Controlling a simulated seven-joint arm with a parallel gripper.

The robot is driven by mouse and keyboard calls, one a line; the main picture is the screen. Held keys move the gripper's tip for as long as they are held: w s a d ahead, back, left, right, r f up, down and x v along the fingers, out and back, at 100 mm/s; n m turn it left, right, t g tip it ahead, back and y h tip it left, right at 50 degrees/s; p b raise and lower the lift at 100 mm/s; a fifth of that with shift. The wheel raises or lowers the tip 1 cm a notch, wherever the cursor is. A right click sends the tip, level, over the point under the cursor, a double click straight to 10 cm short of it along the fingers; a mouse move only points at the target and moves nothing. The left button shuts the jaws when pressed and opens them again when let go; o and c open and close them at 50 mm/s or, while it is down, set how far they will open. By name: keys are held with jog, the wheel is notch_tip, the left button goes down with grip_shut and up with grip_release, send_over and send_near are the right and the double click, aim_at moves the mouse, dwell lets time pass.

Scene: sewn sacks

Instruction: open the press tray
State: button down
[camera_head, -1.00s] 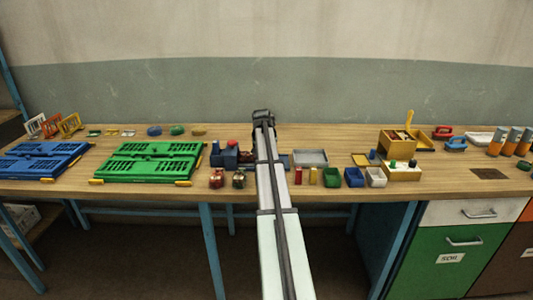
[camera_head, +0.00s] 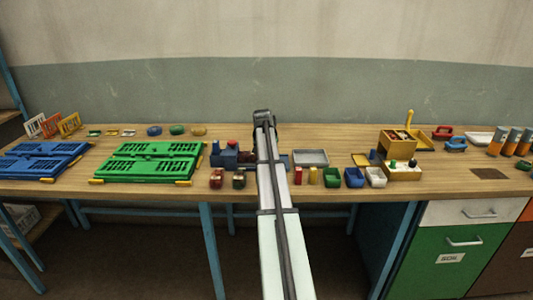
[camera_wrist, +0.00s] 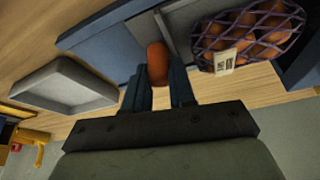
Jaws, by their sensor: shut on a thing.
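The blue press (camera_head: 224,154) stands on the bench just left of my arm, partly hidden by it in the head view. A flat blue part (camera_head: 285,161) shows on the other side of my arm. In the wrist view a blue-grey flat part (camera_wrist: 105,48), which looks like the press tray, carries a rounded orange-red knob (camera_wrist: 157,62). My gripper (camera_wrist: 159,82) is shut on this knob, one finger on each side. In the head view my fingertips are hidden behind the arm. How far the tray stands out cannot be told.
A netted sack of orange things (camera_wrist: 245,35) with a tag lies close right of my gripper. Small bins (camera_head: 354,178) and blocks crowd the front edge. Green crate (camera_head: 150,162) lies farther left.

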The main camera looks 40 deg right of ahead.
jog(key=s+d, duration=0.4)
jog(key=shift+d, duration=0.1)
jog(key=c, duration=0.9)
grip_release()
jog(key=shift+c, duration=0.2)
jog(key=v, duration=1.4)
jog(key=shift+d, duration=0.15)
